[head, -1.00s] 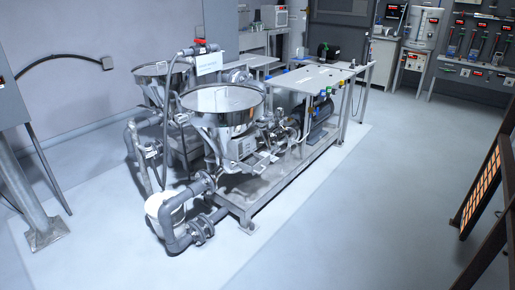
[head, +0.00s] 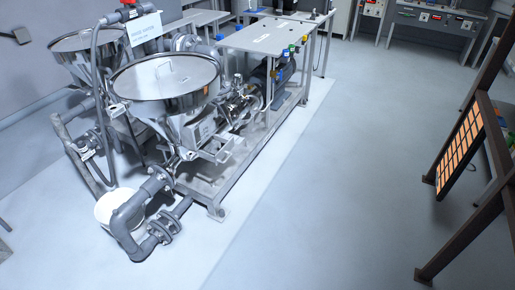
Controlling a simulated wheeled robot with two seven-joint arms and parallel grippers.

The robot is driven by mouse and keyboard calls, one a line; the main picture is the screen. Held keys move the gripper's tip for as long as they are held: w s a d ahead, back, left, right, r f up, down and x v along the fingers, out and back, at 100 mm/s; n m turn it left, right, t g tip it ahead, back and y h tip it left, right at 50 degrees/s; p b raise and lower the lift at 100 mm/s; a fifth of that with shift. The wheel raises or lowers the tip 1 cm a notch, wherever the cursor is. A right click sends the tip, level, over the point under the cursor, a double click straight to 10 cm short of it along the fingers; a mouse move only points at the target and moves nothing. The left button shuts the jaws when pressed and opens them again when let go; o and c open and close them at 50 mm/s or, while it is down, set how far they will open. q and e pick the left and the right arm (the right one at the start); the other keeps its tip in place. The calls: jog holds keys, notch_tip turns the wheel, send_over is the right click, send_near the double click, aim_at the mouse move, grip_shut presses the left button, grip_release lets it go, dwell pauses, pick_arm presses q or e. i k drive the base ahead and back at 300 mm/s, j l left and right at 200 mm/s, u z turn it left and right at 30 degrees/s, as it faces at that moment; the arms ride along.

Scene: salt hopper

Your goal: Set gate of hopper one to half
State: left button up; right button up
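Two steel hoppers stand on the skid at the left of the head view. The nearer hopper (head: 165,78) has a round lid with a small handle and a cone narrowing below it. Neither of my grippers is in view.
Grey pipework (head: 128,218) and a white bucket (head: 112,205) stand at the skid's front. A steel table (head: 268,38) and motor are behind. A dark frame with an orange grid panel (head: 460,150) stands at right. The floor (head: 330,180) between is clear.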

aim_at(220, 146)
jog(key=i+l+z, duration=0.1)
jog(key=i, duration=0.3)
jog(key=i+l, duration=0.1)
jog(key=i, duration=0.25)
jog(key=i+l+u, duration=0.8)
jog(key=l+u, duration=0.15)
jog(key=l, duration=0.15)
jog(key=i+l+u, duration=0.2)
jog(key=l+u, duration=0.2)
jog(key=l, duration=0.35)
jog(key=l+u, duration=0.35)
jog(key=l, duration=0.4)
jog(key=l+u, duration=0.4)
jog(key=l, duration=0.45)
